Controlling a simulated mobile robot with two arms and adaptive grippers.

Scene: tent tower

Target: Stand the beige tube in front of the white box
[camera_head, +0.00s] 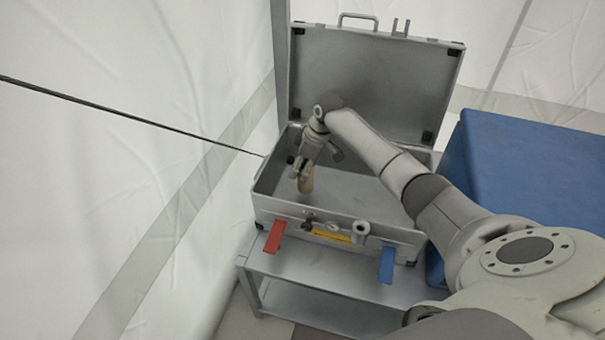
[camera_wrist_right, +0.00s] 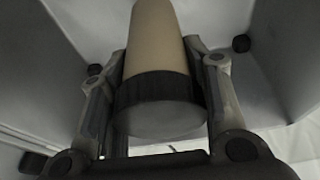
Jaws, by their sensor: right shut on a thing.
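The beige tube (camera_head: 306,184) hangs from my right gripper (camera_head: 313,165), inside the open silver case. In the right wrist view the beige tube (camera_wrist_right: 158,45) sits between the two fingers of the gripper, with its dark-banded end towards the camera. The gripper is shut on it. I cannot tell whether the tube's lower end touches the case floor. No white box can be made out in either view. My left gripper is not in view.
The silver case (camera_head: 345,218), lid (camera_head: 370,80) raised, stands on a metal table (camera_head: 310,268). Red (camera_head: 275,237), yellow (camera_head: 331,236) and blue (camera_head: 387,265) pieces and a grey cylinder (camera_head: 360,231) are at its front. A blue block (camera_head: 530,165) stands right; a dark cable (camera_head: 130,115) crosses left.

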